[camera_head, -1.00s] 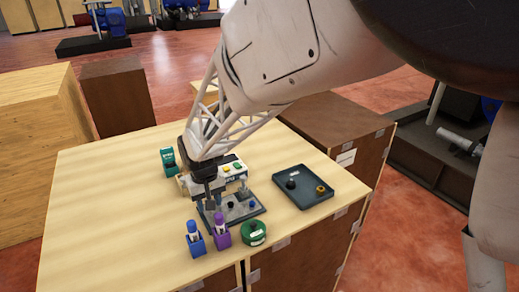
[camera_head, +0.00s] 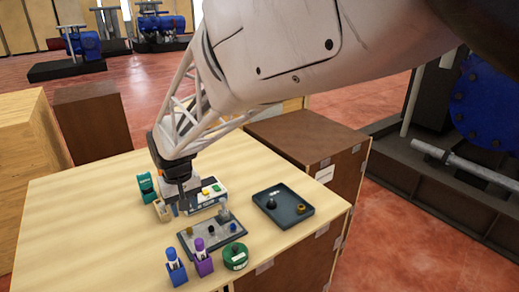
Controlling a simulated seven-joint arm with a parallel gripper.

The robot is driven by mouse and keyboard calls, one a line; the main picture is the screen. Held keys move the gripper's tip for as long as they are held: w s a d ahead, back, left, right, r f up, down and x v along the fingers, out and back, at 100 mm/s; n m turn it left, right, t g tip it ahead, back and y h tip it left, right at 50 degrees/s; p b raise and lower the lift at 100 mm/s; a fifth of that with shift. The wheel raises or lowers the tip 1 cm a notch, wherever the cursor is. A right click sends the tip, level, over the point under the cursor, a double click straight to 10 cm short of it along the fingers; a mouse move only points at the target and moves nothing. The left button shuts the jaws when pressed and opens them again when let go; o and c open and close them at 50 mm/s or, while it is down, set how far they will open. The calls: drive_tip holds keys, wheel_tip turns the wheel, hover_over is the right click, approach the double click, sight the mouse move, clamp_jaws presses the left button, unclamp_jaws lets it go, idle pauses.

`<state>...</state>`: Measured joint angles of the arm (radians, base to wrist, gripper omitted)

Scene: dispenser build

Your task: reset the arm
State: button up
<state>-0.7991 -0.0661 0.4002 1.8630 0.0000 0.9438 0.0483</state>
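My gripper (camera_head: 183,205) points down over the wooden table (camera_head: 90,225), at the left end of a white device with yellow and green buttons (camera_head: 210,198). The fingers are small and dark, and I cannot tell whether they are apart or closed. No held object is visible. My arm reaches across the top of the view. Below the gripper, a grey plate (camera_head: 228,233) carries small parts, among them a yellowish one and a dark blue one. The gripper hides the left part of the device.
A teal dispenser (camera_head: 146,187) and small tan box (camera_head: 162,211) stand left of the gripper. In front are a blue holder (camera_head: 177,271), purple holder (camera_head: 203,264) and green round container (camera_head: 235,257). A dark tray (camera_head: 268,208) with small parts sits right. The table's left side is clear.

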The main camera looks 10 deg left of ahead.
drive_tip(key=shift+d, duration=0.1)
drive_tip(key=s+d+r+m+t, duration=0.15)
drive_tip(key=d+r, duration=0.25)
drive_tip(key=d, duration=1)
drive_tip(key=d+r+m, duration=0.3)
drive_tip(key=d+r, duration=0.1)
drive_tip(key=d, duration=1)
drive_tip(key=s+d+m, duration=0.2)
drive_tip(key=s+d, duration=0.6)
drive_tip(key=d, duration=0.2)
drive_tip(key=s+d+m+t, duration=0.1)
drive_tip(key=s+d+m, duration=0.1)
drive_tip(key=s+d, duration=0.5)
drive_tip(key=d, duration=0.3)
drive_tip(key=shift+s, duration=0.35)
